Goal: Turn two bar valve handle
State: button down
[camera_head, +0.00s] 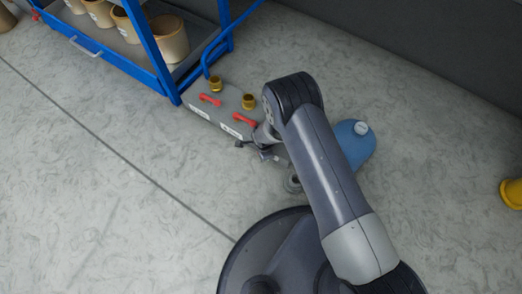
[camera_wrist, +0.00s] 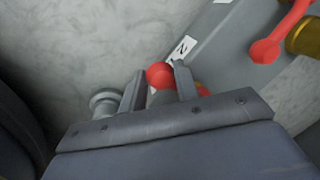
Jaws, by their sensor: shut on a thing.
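A grey valve unit (camera_head: 223,105) bears two red bar handles. The far red handle (camera_head: 210,99) also shows at the upper right of the wrist view (camera_wrist: 285,35). The near red handle (camera_head: 245,119) lies close to the tip of my arm. In the wrist view, my gripper (camera_wrist: 158,71) has its two fingers on either side of the near handle's red rounded end (camera_wrist: 160,76) and is shut on it. More red shows behind the right finger. The rest of that handle is hidden by my gripper.
Brass fittings (camera_head: 249,101) stand beside the handles. A blue rack (camera_head: 172,88) with tan pots (camera_head: 170,40) adjoins the unit at the upper left. A blue bottle (camera_head: 354,145) is on the floor right of my arm.

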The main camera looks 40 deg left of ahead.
jog(key=c, duration=1.1)
grip_release()
jog(key=shift+o, duration=0.2)
notch_tip(320, 180, up, 11)
jog(key=s+d+p, duration=0.1)
jog(key=p, duration=0.3)
jog(key=shift+d+f, duration=0.15)
jog(key=shift+d, duration=0.2)
jog(key=shift+f, duration=0.1)
jog(key=f+b, duration=0.1)
jog(key=f, duration=0.2)
jog(key=a+f+b, duration=0.1)
jog(key=f, duration=0.3)
jog(key=w+f+b, duration=0.1)
jog(key=f+b, duration=0.1)
jog(key=f, duration=0.1)
jog(key=shift+a+f, duration=0.35)
jog(key=shift+f, duration=0.05)
jog(key=shift+d+r, duration=0.15)
